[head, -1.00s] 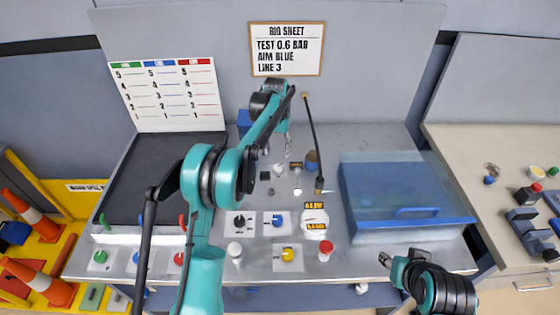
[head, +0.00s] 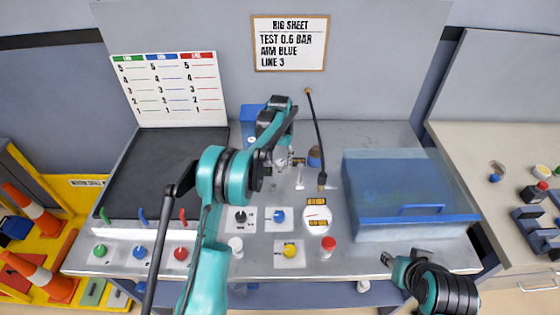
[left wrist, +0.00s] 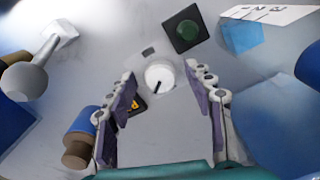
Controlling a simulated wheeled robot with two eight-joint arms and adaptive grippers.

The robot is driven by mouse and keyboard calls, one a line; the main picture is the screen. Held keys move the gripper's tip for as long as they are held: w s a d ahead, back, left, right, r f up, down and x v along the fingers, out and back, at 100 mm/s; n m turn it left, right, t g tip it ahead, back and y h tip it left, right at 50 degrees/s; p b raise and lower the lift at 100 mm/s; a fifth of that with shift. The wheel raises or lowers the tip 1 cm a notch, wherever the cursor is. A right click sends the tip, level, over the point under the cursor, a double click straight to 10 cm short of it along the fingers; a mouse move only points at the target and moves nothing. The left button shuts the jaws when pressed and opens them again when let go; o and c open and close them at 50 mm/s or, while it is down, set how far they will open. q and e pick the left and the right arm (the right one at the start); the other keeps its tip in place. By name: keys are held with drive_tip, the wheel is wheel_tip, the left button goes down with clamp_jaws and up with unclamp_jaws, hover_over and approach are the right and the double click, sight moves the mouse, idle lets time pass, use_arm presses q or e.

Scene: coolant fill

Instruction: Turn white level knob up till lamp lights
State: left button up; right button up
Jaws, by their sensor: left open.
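The white level knob (left wrist: 159,77) with a dark pointer line shows in the left wrist view on the grey panel. My left gripper (left wrist: 161,82) is open, with one finger on each side of the knob; I cannot tell whether either touches it. A dark green lamp (left wrist: 187,29) on a black square base sits just beyond the knob and looks unlit. In the head view my left gripper (head: 283,158) is over the back middle of the bench and hides the knob. My right gripper (head: 388,259) is at the front right edge; its jaw opening is unclear.
A pale ball-ended lever (left wrist: 28,78) and a blue-and-brown cylinder (left wrist: 85,135) stand left of the gripper. A small display (left wrist: 140,104) is partly behind the left finger. In the head view a blue-lidded box (head: 408,185) stands right, and several coloured knobs line the front.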

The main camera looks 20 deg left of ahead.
use_arm(q)
drive_tip(key=c, duration=1.2)
drive_tip(key=shift+o, duration=0.2)
drive_tip(key=shift+m, duration=0.3)
drive_tip(key=shift+m+p, duration=0.3)
drive_tip(key=shift+m, duration=2.2)
drive_tip(key=o, duration=1.2)
drive_tip(key=shift+c, duration=0.2)
